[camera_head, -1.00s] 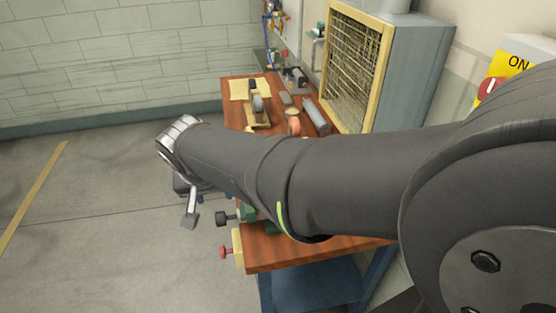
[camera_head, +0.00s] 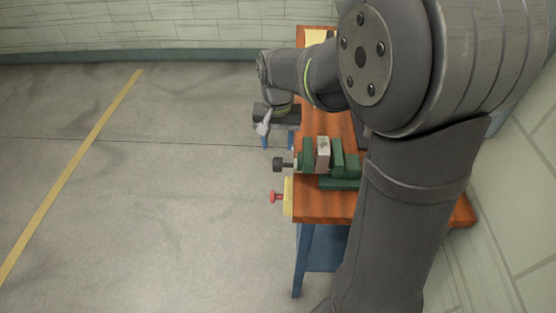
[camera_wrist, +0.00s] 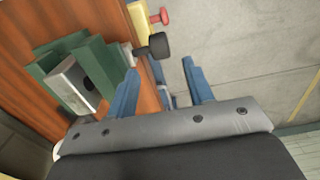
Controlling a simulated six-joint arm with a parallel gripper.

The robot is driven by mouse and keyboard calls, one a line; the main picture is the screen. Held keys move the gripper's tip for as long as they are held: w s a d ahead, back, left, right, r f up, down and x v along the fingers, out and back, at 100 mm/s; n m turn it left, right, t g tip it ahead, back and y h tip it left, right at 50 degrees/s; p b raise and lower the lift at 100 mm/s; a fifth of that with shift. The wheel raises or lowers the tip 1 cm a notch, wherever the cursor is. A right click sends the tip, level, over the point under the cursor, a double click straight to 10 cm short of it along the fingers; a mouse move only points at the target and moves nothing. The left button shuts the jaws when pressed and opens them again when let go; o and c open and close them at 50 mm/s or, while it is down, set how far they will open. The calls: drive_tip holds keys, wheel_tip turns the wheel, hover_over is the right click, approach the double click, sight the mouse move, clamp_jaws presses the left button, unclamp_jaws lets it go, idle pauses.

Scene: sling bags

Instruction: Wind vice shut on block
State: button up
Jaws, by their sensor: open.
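The green vice (camera_head: 338,158) sits on the wooden bench near its front left edge. It also shows in the wrist view (camera_wrist: 92,70). A grey block (camera_head: 322,152) stands between its jaws, and shows in the wrist view (camera_wrist: 72,84); whether both jaws touch it I cannot tell. The vice's black handle knob (camera_head: 279,164) sticks out past the bench edge, and is in the wrist view too (camera_wrist: 157,46). My gripper (camera_wrist: 163,82) has its blue fingers spread and empty, with the knob beyond them, apart from it. In the head view my gripper (camera_head: 264,139) is beyond the knob.
A red knob (camera_head: 276,197) on a yellow piece (camera_head: 288,197) juts from the bench edge near the vice, and shows in the wrist view (camera_wrist: 158,18). The wooden bench (camera_head: 318,207) stands on blue legs. The floor (camera_head: 150,190) to the left is clear.

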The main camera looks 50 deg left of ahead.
sight(277, 160)
wheel_tip(277, 160, down, 8)
drive_tip(key=shift+f, duration=0.1)
drive_tip(key=shift+c, duration=0.2)
drive_tip(key=c, duration=0.9)
